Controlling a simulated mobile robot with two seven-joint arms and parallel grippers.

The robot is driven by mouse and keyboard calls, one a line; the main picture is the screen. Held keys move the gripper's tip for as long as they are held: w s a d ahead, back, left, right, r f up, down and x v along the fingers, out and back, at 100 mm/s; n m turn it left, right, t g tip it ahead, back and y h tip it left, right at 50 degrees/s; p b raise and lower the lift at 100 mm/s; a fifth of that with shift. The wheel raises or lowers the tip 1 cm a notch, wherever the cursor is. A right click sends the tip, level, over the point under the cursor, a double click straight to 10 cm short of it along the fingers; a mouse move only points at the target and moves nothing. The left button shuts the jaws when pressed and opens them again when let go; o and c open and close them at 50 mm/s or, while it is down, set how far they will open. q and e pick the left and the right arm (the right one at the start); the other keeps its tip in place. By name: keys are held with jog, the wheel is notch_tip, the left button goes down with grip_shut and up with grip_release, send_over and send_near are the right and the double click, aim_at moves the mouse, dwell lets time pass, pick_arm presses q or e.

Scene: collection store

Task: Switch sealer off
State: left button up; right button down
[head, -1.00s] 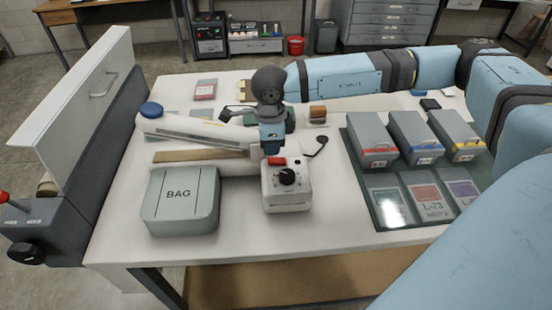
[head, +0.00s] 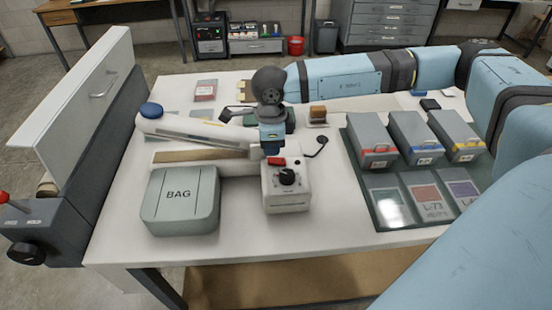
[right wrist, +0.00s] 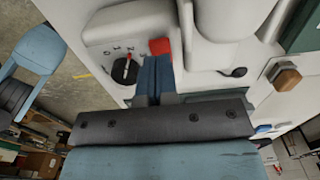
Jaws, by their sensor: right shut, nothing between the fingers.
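The sealer is a white machine with a long arm (head: 190,131) and a blue knob at its left end. Its control box (head: 287,199) at the front right carries a red switch (head: 276,161) and a black dial (head: 287,176). My right gripper (head: 273,149) points down just behind the red switch and is shut and empty. In the right wrist view the shut fingers (right wrist: 155,78) lie beside the red switch (right wrist: 160,46), with the dial (right wrist: 125,70) to their left. I cannot tell whether they touch the switch. My left gripper is not in view.
A grey-green box marked BAG (head: 180,203) stands left of the control box. A tray (head: 388,218) with three grey lidded boxes and flat packets lies to the right. A wooden-topped stamp (head: 317,114) stands behind. The table front is clear.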

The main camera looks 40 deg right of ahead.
aim_at(272, 160)
jog(key=shift+f+b, duration=1.25)
jog(key=shift+f, duration=0.15)
dwell(1.0)
jog(key=shift+r, duration=0.15)
jog(key=shift+r+p, duration=0.45)
jog(key=shift+r, duration=0.15)
jog(key=shift+r+p, duration=1.2)
jog(key=shift+r, duration=1.6)
